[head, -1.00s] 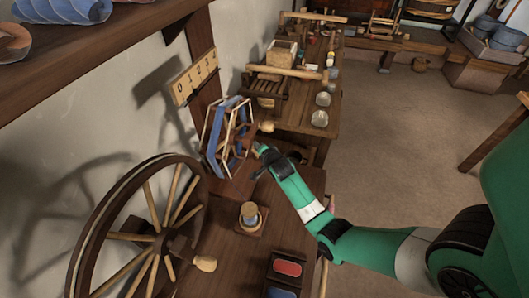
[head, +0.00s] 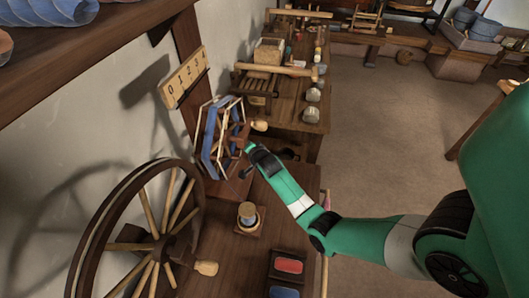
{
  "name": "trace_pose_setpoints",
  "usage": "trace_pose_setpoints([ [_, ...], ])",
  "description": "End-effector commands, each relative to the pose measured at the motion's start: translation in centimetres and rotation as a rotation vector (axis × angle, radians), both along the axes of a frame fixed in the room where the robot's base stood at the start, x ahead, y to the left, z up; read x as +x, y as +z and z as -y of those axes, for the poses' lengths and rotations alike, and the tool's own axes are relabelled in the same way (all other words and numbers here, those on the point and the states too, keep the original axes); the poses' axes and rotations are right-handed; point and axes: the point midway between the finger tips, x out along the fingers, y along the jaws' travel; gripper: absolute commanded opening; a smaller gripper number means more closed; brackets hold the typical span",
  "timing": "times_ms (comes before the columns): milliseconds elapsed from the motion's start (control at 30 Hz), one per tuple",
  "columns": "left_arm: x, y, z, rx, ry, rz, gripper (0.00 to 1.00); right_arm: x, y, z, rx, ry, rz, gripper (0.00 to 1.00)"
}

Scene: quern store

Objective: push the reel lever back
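The reel (head: 214,137) stands on the near bench against the wall, with blue yarn on its pale frame. A pale wooden knob (head: 259,126) sticks out on its right side; I cannot tell whether it is the end of the reel lever. My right gripper (head: 247,155) is just right of the reel and below the knob. Its dark parts overlap the reel's base in the picture, so contact is unclear. I cannot make out whether its fingers are open or shut. My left gripper is out of view.
A large spoked wheel (head: 108,245) stands at the near left. A bobbin on a small base (head: 247,216) and a tray with a red block (head: 288,264) are on the bench. A number board (head: 184,78) hangs above the reel.

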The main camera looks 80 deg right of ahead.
Motion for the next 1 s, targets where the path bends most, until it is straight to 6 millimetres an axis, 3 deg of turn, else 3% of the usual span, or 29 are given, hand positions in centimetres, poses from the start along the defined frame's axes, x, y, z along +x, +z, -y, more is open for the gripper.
trace_pose_setpoints([
  [767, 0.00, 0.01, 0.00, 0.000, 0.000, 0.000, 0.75, -0.01, 0.00, 0.01, 0.000, 0.000, 0.000, 0.00],
  [1000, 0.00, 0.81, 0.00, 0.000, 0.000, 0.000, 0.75, 0.00, 0.90, 0.00, 0.000, 0.000, 0.000, 0.00],
])
